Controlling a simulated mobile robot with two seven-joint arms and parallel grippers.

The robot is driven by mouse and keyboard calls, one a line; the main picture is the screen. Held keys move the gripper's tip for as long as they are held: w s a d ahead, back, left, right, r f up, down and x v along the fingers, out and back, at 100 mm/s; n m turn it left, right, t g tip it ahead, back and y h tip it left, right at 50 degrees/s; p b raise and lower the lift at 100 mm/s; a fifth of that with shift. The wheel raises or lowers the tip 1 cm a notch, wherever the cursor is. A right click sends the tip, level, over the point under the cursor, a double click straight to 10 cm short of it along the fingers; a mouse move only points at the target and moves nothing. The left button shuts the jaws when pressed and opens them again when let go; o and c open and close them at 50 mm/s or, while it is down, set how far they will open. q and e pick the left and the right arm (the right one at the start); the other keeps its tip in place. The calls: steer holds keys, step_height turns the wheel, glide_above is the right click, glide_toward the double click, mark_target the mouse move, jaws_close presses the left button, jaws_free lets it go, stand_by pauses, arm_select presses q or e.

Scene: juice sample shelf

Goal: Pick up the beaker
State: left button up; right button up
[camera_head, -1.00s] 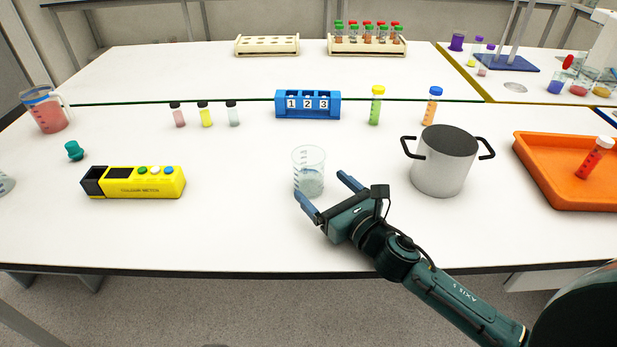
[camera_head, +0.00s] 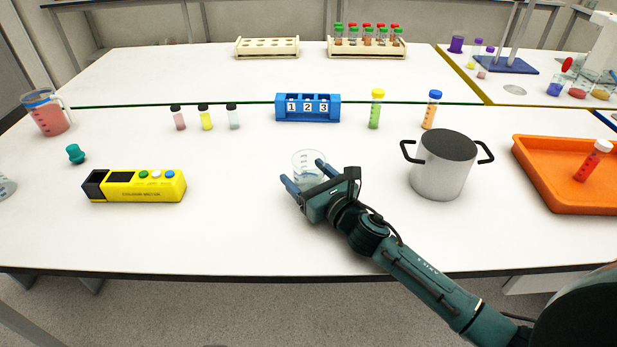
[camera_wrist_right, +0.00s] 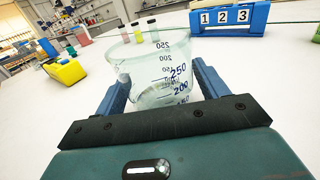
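The beaker (camera_head: 309,161) is clear glass with dark graduation marks and stands upright on the white table, in the middle of the head view. My right gripper (camera_head: 304,172) is at the beaker, with one blue finger on each side of its body. In the right wrist view the beaker (camera_wrist_right: 160,70) sits between the two fingers (camera_wrist_right: 160,85), its marks facing the camera. The fingers are apart and look open; I cannot tell whether they touch the glass. The beaker's lower part is hidden by the gripper. My left gripper is out of view.
A grey pot (camera_head: 442,165) with black handles stands to the right. A yellow device (camera_head: 135,186) lies to the left. Behind are a blue numbered block (camera_head: 307,115) and several vials. An orange tray (camera_head: 560,190) is at far right. Table around the beaker is clear.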

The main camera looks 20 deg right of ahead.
steer(key=c, duration=0.8)
steer(key=shift+c, duration=0.2)
steer(key=shift+r, duration=0.2)
step_height(320, 180, up, 10)
steer(key=p, duration=0.2)
steer(key=shift+f+p, duration=0.2)
steer(key=shift+p, duration=0.1)
stand_by(0.5)
